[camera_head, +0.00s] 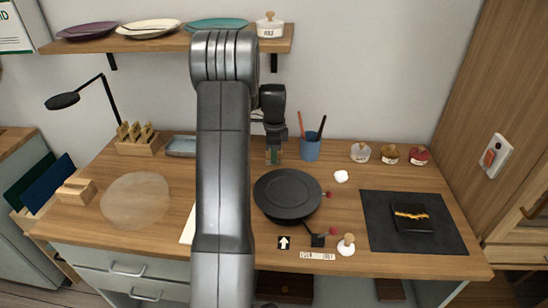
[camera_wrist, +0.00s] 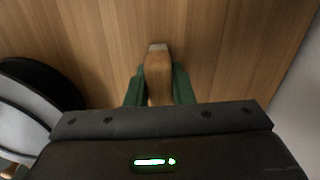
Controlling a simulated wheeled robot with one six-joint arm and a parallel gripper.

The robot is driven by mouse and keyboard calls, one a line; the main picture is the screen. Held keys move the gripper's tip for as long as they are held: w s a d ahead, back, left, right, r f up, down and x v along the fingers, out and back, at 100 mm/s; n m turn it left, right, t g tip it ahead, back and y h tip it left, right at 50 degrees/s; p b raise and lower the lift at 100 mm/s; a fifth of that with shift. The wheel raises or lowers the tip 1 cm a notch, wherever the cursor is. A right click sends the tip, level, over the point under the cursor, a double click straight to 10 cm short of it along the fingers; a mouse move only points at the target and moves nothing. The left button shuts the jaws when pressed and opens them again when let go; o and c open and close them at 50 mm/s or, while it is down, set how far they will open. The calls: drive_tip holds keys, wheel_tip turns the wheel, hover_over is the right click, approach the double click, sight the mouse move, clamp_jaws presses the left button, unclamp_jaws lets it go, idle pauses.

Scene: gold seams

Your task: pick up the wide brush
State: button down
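The wide brush (camera_wrist: 158,78) shows in the wrist view as a wooden piece with a pale, metal-like end. It lies between the two green fingers of my gripper (camera_wrist: 159,90), with no gap seen on either side. The rest of it is hidden under the gripper body. In the head view my gripper (camera_head: 273,156) points down at the back of the table, just left of the blue cup. The brush is very small there, and I cannot tell whether it touches the table.
A blue cup (camera_head: 310,148) with upright tools stands close to the right of my gripper. A dark round plate (camera_head: 287,192) is in front of it, and a grey tray (camera_head: 181,147) lies to the left. Small jars (camera_head: 390,154) and a black mat (camera_head: 445,237) are at the right.

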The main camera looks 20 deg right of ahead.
drive_tip(key=shift+r, duration=0.15)
drive_tip(key=shift+r+p, duration=0.5)
wheel_tip(320, 180, up, 3)
drive_tip(key=shift+f+p, duration=0.1)
drive_tip(key=shift+p, duration=0.95)
drive_tip(key=w+a, duration=0.2)
drive_tip(key=a, duration=0.8)
drive_tip(key=w+a, duration=0.1)
drive_tip(key=a, duration=1)
drive_tip(key=w+a, duration=0.2)
drive_tip(key=a, duration=0.8)
drive_tip(key=shift+w+a+f, duration=0.25)
drive_tip(key=shift+w, duration=0.05)
drive_tip(key=c, duration=1.8)
unclamp_jaws()
drive_tip(key=c, duration=0.3)
drive_tip(key=shift+p, duration=0.3)
drive_tip(key=shift+c, duration=0.2)
